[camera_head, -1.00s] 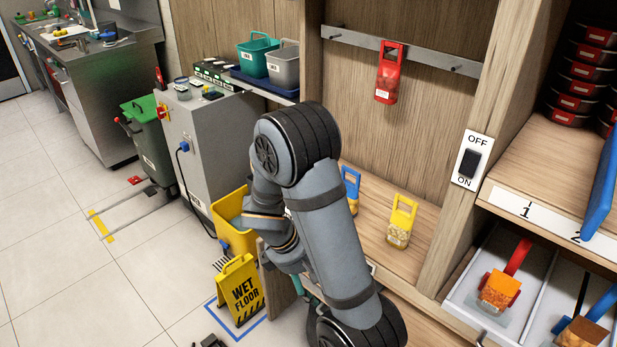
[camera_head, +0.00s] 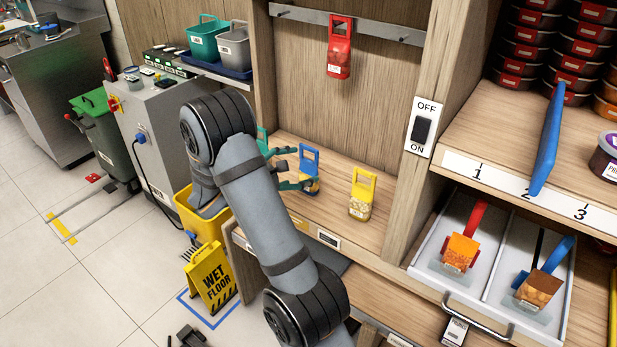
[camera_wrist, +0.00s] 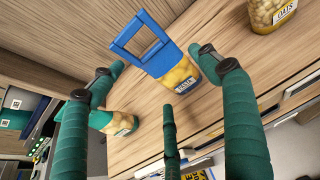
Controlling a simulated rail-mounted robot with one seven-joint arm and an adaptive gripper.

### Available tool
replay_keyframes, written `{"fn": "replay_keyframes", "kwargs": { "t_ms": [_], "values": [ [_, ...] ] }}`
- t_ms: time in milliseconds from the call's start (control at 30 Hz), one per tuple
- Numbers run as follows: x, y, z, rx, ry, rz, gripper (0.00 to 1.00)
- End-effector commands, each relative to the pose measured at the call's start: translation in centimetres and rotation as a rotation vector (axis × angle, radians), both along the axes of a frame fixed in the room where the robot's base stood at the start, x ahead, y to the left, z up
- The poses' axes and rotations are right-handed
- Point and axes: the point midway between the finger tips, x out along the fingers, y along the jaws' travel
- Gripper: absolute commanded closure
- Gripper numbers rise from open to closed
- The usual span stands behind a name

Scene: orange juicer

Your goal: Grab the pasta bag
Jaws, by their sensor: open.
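The pasta bag (camera_head: 310,172) is a clear bag of yellow pasta with a blue handle, upright on the wooden shelf. In the wrist view the bag (camera_wrist: 182,72) shows its label, which appears to read PASTA, and its blue handle leans toward the left. My gripper (camera_head: 299,168) has green fingers and is open. Its fingers point at the bag from the left. In the wrist view the gripper (camera_wrist: 160,62) has fingertips on both sides of the bag, with a further finger below. Contact cannot be told.
A yellow-handled bag (camera_head: 361,197) stands to the right on the shelf. A green-topped bag (camera_wrist: 115,122) is close by on the left, partly behind a finger. A red bag (camera_head: 339,50) hangs on the rail above. A wooden post (camera_head: 420,150) bounds the shelf's right side.

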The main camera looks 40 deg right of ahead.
Motion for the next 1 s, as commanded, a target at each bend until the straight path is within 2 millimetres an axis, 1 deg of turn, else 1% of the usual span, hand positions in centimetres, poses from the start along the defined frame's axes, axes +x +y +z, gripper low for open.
{"fn": "replay_keyframes", "kwargs": {
  "t_ms": [133, 300, 400, 667, 1000],
  "values": [
    [0.2, -1.3, -0.7, 0.000, 0.003, -0.001, 0.24],
    [0.7, -3.5, -1.9, 0.002, 0.001, -0.001, 0.24],
    [0.9, -4.4, -2.3, 0.001, -0.001, 0.000, 0.24],
    [1.1, -4.6, -2.4, 0.002, -0.002, 0.001, 0.24],
    [1.1, -4.6, -2.4, 0.001, -0.001, 0.001, 0.43]
  ]
}}
